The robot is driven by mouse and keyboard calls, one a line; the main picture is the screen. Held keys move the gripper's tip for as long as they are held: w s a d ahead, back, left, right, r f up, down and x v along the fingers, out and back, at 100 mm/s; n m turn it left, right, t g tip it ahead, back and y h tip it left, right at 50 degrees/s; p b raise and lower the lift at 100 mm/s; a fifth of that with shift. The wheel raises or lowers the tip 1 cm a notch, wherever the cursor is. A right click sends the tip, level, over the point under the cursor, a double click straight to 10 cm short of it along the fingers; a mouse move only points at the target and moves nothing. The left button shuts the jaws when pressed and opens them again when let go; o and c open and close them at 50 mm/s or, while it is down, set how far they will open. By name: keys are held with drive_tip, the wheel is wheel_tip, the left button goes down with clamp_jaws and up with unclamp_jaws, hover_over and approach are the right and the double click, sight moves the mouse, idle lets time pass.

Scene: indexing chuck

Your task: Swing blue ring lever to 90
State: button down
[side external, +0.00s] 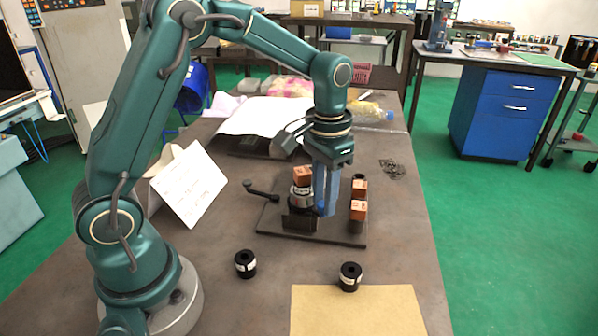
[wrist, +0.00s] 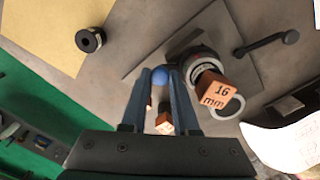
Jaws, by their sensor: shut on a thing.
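The indexing chuck (side external: 301,197) stands on a dark base plate (side external: 285,231), with a wooden block (side external: 303,175) marked "16 mm" on top; the block also shows in the wrist view (wrist: 217,91). My gripper (side external: 324,208) points down at the chuck's right side. In the wrist view its fingertips (wrist: 160,76) are closed around the blue ball knob (wrist: 160,75) of the ring lever, beside the chuck. The lever's arm is mostly hidden, and its angle mark cannot be read. A separate black lever (side external: 262,190) sticks out to the left.
Two wooden blocks (side external: 359,209) stand at the plate's right edge, close to my gripper. A folded white card (side external: 188,187) stands at the left.

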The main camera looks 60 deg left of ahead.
drive_tip(key=shift+s+m, duration=0.5)
drive_tip(key=shift+m, duration=0.55)
drive_tip(key=shift+s+m, duration=0.5)
drive_tip(key=shift+m, duration=0.55)
drive_tip(key=shift+r, duration=0.1)
drive_tip(key=c, duration=0.9)
unclamp_jaws()
drive_tip(key=shift+r, duration=2.55)
